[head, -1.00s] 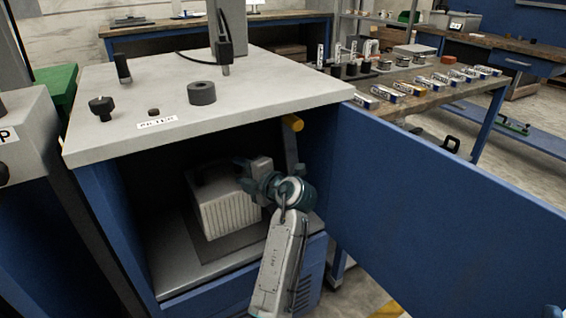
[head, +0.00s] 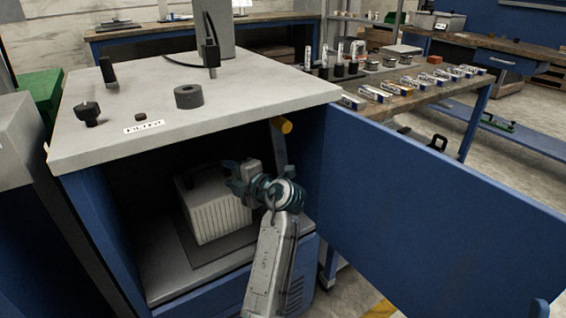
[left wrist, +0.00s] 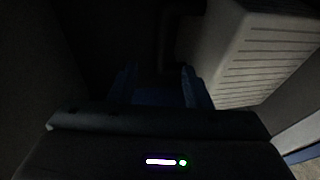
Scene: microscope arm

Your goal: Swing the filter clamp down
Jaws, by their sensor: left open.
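A dark lever with a yellow end (head: 283,126), which looks like the filter clamp, points up at the right side of the cabinet opening, under the top. A pale ribbed box (head: 217,208), likely the filter, sits inside the cabinet. My left gripper (head: 238,182) is open in the opening, in front of the box's right side and below the yellow end. Its jaws (left wrist: 158,88) are dim in the left wrist view, with the ribbed box (left wrist: 265,60) to their right. The lever's lower part is partly hidden.
The cabinet top (head: 240,95) overhangs the opening and carries knobs and a dark ring (head: 189,96). The blue door (head: 420,200) stands open at the right. A workbench (head: 410,100) with small parts stands behind it.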

